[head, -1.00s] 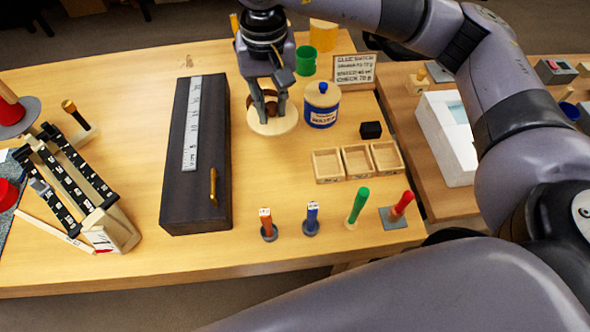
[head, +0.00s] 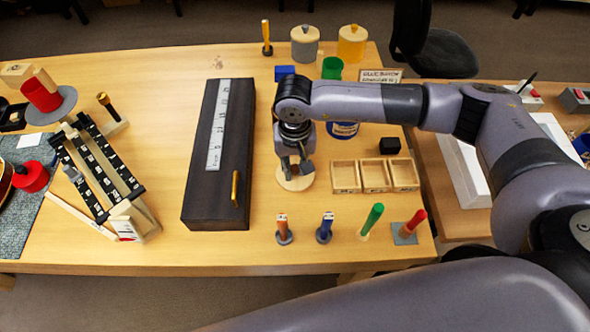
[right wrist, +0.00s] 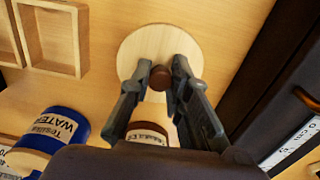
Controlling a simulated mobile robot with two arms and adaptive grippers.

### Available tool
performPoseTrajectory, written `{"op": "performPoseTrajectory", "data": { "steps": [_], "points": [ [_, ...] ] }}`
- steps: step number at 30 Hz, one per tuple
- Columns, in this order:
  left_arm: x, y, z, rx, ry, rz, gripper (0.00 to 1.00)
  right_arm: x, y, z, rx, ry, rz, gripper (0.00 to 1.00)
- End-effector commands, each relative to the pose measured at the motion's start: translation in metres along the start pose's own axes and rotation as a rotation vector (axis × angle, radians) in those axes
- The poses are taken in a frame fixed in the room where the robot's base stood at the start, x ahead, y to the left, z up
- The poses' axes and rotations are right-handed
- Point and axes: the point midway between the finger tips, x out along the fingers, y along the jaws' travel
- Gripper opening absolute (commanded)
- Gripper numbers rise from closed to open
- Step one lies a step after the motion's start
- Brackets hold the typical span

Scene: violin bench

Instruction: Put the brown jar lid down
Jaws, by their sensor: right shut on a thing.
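The brown jar lid is a pale round disc (head: 296,183) with a brown knob; it also shows in the right wrist view (right wrist: 150,42). My right gripper (head: 294,170) points down over it, and its fingers are shut on the knob (right wrist: 160,77). The disc is at or close to the bench top, left of the small trays; I cannot tell whether it touches. A brown jar with a label (right wrist: 147,134) shows beyond the fingers in the right wrist view, mostly hidden by my gripper. My left gripper is not in view.
Wooden trays (head: 359,177) stand just right of the lid, and a blue water jar (head: 343,129) stands behind them. A long dark case (head: 200,190) lies to the left. Upright coloured-handled tools (head: 325,228) stand in front. Bare bench surrounds the lid's front and left.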

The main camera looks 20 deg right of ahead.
Motion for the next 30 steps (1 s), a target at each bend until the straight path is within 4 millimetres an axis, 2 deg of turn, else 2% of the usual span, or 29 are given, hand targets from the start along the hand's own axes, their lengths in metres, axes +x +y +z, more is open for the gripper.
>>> {"op": "performPoseTrajectory", "data": {
  "steps": [5, 17, 18, 26, 30],
  "points": [
    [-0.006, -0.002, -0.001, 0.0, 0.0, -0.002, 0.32, 0.025, 0.0, 0.001, 0.001, -0.003, 0.002, 0.0],
    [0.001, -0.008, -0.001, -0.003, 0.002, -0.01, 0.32, 0.032, 0.0, 0.0, 0.0, 0.0, 0.0, 0.0],
    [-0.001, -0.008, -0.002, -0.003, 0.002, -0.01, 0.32, 0.03, 0.0, 0.0, 0.001, -0.001, 0.001, 0.2],
    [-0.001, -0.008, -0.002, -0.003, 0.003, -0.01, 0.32, 0.03, 0.0, 0.0, 0.001, -0.001, 0.001, 0.37],
    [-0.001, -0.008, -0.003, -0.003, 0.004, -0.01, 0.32, 0.03, 0.0, 0.001, 0.001, -0.001, 0.001, 0.38]
  ]
}}
